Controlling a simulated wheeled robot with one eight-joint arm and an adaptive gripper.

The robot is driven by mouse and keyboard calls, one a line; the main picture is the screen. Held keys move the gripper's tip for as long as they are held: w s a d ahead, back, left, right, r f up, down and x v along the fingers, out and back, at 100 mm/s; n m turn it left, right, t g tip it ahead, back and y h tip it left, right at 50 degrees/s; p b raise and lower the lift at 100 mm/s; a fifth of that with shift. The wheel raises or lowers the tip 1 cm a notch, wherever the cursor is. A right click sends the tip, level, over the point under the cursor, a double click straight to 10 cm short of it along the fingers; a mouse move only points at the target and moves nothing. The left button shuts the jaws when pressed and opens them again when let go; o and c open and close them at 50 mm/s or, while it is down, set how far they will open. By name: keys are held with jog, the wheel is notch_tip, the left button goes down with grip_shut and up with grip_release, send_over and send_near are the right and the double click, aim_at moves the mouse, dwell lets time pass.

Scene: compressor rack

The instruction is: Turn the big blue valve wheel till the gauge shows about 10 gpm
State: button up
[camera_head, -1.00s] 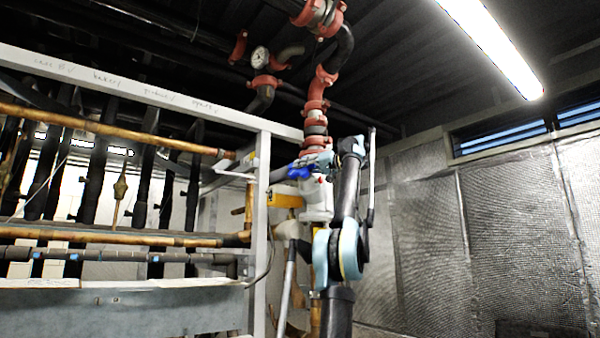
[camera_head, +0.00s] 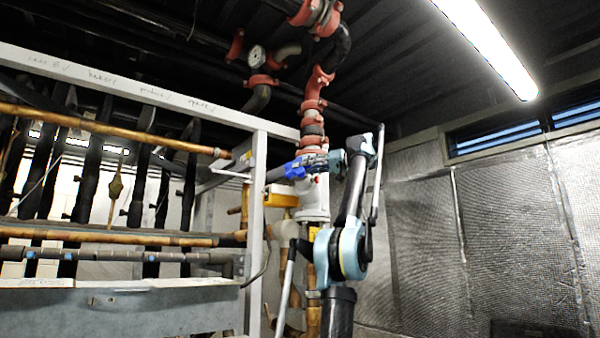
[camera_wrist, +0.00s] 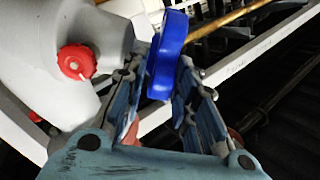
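The big blue valve wheel (camera_head: 294,170) shows edge-on in the head view, beside the white valve body under the red-coupled pipe. In the wrist view the wheel (camera_wrist: 167,56) stands between the fingertips of my gripper (camera_wrist: 172,78). The fingers are apart, with a narrow dark gap at the right finger; whether the left finger touches the wheel I cannot tell. In the head view my gripper (camera_head: 314,164) reaches the wheel from the right.
A small red knob (camera_wrist: 76,62) sits on the pale valve body (camera_wrist: 40,50), close left of my gripper. A white frame post (camera_head: 257,225) and copper pipes (camera_head: 120,236) stand to the left. The space right of my arm is open up to the foil-covered wall (camera_head: 500,230).

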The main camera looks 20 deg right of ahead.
jog(key=v, duration=0.6)
